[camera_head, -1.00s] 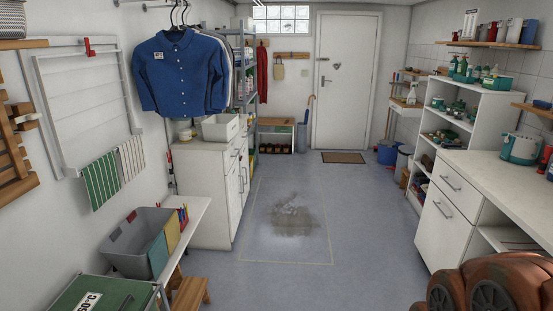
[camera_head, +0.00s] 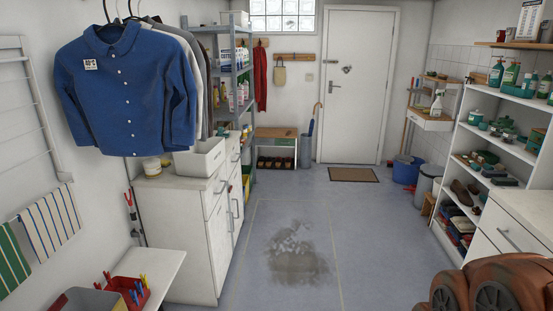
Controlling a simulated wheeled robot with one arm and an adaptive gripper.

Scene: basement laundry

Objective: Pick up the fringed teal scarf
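I cannot make out a fringed teal scarf in this view. Two striped cloths, one green and white (camera_head: 11,262) and one pale (camera_head: 49,222), hang at the left wall. The white open shelf (camera_head: 510,108) on the right holds teal and green items, too small to tell apart fully. My gripper is not in view; a brown part of my own body shows at the lower right.
The floor (camera_head: 345,220) ahead is open up to the white door (camera_head: 357,85) and brown mat (camera_head: 354,174), with a dark stain (camera_head: 297,262) on it. A white cabinet (camera_head: 185,235) and hanging blue shirt (camera_head: 130,90) stand left. A blue bucket (camera_head: 407,170) and counter (camera_head: 525,215) are right.

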